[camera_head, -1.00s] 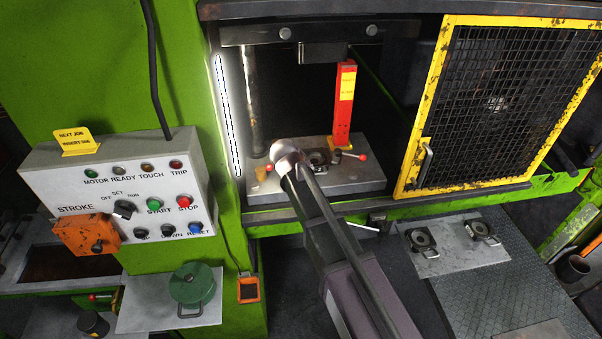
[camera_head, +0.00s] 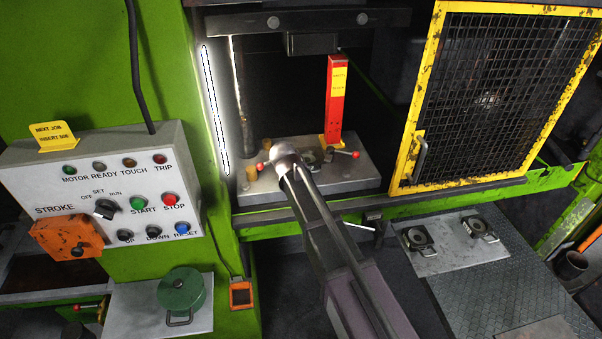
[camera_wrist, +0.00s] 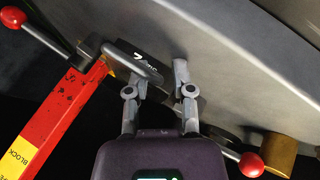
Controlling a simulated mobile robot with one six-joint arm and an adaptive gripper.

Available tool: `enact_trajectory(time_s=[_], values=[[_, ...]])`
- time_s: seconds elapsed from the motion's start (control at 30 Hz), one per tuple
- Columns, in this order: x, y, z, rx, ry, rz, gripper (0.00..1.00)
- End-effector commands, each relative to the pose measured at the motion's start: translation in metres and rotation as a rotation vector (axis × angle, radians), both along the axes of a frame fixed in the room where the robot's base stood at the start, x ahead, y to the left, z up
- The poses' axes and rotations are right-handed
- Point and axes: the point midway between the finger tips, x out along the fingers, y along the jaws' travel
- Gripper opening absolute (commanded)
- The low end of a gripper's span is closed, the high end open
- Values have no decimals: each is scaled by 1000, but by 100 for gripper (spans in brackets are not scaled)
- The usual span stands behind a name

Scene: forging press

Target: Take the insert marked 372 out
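An insert (camera_head: 310,157) shows as a dark round piece on the grey press bed (camera_head: 345,178), partly behind my arm. In the head view the fingers are hidden behind my wrist.
A red safety block (camera_head: 336,98) stands on the bed behind the insert. Red-knobbed levers (camera_wrist: 251,164) flank the insert. The yellow mesh guard (camera_head: 480,95) is at right. Two more inserts rest on a grey plate (camera_head: 440,262). A control panel (camera_head: 100,185) is at left.

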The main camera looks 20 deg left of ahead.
Motion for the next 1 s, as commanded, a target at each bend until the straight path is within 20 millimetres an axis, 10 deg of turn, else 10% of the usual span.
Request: enact_trajectory(time_s=[0.1,0.23,1.0], values=[[0,0,0,0,0,0,31],[0,0,0,0,0,0,0],[-12,-13,-1,-1,4,-4,0]])
